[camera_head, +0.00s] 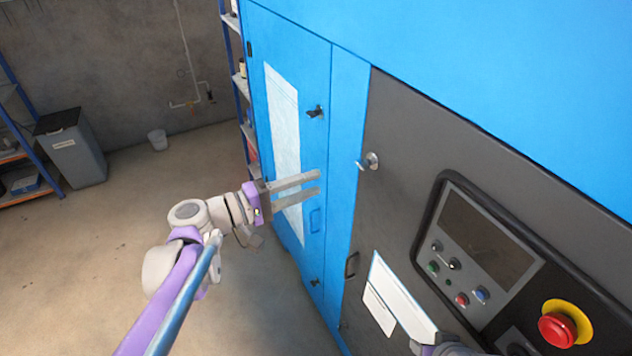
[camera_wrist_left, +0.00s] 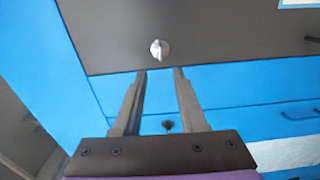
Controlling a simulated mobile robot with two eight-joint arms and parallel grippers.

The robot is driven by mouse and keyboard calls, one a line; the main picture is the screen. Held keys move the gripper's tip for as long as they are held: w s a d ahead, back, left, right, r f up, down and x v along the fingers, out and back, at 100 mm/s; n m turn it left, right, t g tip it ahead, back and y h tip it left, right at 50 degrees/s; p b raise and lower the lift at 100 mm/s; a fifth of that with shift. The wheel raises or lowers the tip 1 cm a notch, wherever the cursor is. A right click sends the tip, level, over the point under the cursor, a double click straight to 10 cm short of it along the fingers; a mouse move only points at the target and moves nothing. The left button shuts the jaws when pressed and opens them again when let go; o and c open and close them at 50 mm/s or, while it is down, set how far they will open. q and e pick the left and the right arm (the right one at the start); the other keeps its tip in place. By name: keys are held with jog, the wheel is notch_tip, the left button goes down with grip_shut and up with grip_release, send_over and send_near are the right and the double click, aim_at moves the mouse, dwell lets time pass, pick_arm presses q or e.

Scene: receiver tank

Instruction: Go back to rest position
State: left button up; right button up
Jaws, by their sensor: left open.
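My left gripper (camera_head: 319,182) reaches in from the left in front of the blue cabinet (camera_head: 290,40). Its two fingers are parallel, apart and empty. In the left wrist view the open fingers (camera_wrist_left: 159,72) point toward a round silver latch (camera_wrist_left: 159,49) on the dark grey panel, with nothing between them. The same latch (camera_head: 371,161) shows in the head view, right of and above the fingertips, clear of them. Part of what looks like my right gripper (camera_head: 422,330) shows at the bottom edge; its jaw state is unclear.
A control panel with a screen (camera_head: 487,240) and a red emergency button (camera_head: 558,330) is at the right. A black latch (camera_head: 314,112) and a paper sheet (camera_head: 284,150) are on the blue door. A grey bin (camera_head: 78,150) stands far left. The floor at left is open.

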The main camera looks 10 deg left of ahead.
dwell(0.3)
pick_arm(q)
jog(key=s+d+f+m+g+y, duration=0.2)
jog(key=s+f+m+g+y, duration=0.3)
jog(key=s+f, duration=0.55)
jog(key=s+a+f+m+y, duration=0.2)
jog(key=s+a+f+y, duration=0.7)
jog(key=a+f, duration=0.1)
jog(key=shift+a+f+y, duration=0.2)
jog(key=shift+f+y, duration=0.1)
jog(key=shift+f, duration=0.1)
